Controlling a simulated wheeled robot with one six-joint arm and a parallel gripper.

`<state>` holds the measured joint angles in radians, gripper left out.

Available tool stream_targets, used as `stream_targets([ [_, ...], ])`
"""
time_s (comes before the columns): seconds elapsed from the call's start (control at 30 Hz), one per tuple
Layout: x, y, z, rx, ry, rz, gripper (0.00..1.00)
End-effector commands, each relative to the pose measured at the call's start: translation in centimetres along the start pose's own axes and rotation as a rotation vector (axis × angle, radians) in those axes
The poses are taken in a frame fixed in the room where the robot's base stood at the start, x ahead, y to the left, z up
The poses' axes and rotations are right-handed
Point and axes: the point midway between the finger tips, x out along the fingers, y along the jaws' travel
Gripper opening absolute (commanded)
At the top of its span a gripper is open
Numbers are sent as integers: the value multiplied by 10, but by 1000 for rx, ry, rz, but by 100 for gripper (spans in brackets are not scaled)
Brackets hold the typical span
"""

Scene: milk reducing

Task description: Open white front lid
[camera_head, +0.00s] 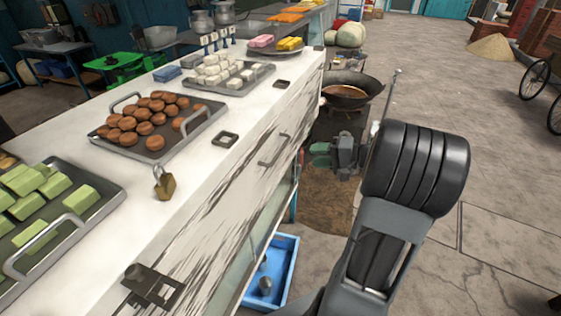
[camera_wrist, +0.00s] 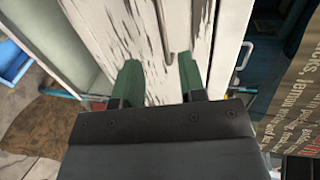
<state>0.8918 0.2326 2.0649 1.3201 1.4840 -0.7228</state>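The white front lid (camera_head: 235,190) is the worn, streaked panel on the front of the white counter, with a thin metal handle (camera_head: 273,150) near its far upper part. It looks shut. My gripper (camera_head: 328,151) is in front of the counter, to the right of the handle, apart from it in the head view. In the wrist view its two green fingers (camera_wrist: 160,82) are spread with a clear gap, and streaked white panel (camera_wrist: 145,30) shows beyond and between them. Nothing is seen gripped. Whether a fingertip touches the panel cannot be told.
An open padlock (camera_head: 164,184) and a dark hasp (camera_head: 152,287) are on the countertop edge. Trays of brown (camera_head: 160,135), white and green sweets stand on top. A blue bin (camera_head: 275,272) sits low beside the counter. A wok (camera_head: 350,90) stands behind my gripper.

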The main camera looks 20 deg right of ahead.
Motion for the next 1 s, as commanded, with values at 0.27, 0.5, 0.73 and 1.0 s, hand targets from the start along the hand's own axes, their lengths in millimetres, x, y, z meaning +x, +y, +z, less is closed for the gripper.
stream_targets([
  [0.27, 25, 3, -11, 0, 34, -43, 37],
  [0.5, 72, 1, -13, 2, 34, -41, 37],
  [0.73, 107, 0, -14, 2, 35, -40, 37],
  [1.0, 126, 0, -16, 1, 38, -41, 37],
])
